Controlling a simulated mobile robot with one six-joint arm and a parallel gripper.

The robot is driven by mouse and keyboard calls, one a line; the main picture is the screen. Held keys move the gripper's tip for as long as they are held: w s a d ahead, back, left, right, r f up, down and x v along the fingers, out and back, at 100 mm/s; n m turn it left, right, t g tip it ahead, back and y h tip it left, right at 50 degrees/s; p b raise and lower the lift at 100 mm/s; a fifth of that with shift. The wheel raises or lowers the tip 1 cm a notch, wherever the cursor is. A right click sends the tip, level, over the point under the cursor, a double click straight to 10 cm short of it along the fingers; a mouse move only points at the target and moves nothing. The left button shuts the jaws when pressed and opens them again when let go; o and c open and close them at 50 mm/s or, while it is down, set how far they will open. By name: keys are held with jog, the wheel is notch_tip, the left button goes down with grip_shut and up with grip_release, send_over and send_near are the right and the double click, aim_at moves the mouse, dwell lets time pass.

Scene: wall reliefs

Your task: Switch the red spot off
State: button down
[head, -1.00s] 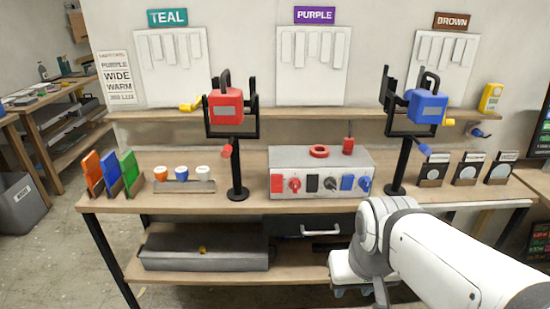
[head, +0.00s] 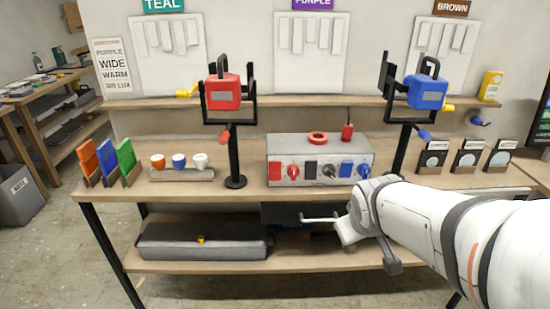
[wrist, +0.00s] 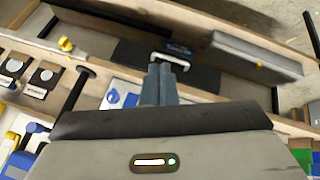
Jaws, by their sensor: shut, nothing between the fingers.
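The red spot (head: 222,92) hangs in a black yoke on a post on the bench. Whether it is lit I cannot tell. The grey control box (head: 277,150) stands on the bench to its right. Its front carries a red patch (head: 275,172) with a red knob (head: 293,171), a black patch with a grey knob, and a blue patch with a blue knob. My gripper (wrist: 167,68) is shut and empty in the wrist view, low by the pale drawer handle (wrist: 170,58). Whether it touches the handle I cannot tell. In the head view my arm hides the fingers.
A blue spot (head: 426,93) stands at the right. A red ring (head: 317,138) lies on the control box. Coloured filters (head: 107,160) and small cups (head: 179,161) stand at the left, lens cards (head: 467,157) at the right. A long grey case (head: 170,241) lies on the lower shelf.

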jog(key=w+f+n+t+y+b, duration=0.3)
jog(key=w+n+t, duration=0.3)
jog(key=w+n, duration=0.75)
jog(key=w+a+f+n+y+b, duration=0.3)
jog(key=a+f+n+y, duration=0.1)
jog(key=a+n+y, duration=0.4)
jog(key=shift+w+n+g+y, duration=0.3)
jog(key=shift+w+n+y, duration=0.1)
jog(key=shift+y, duration=0.9)
jog(key=shift+f, duration=0.1)
jog(key=p, duration=0.2)
send_near(272, 181)
jog(key=shift+x, duration=2.95)
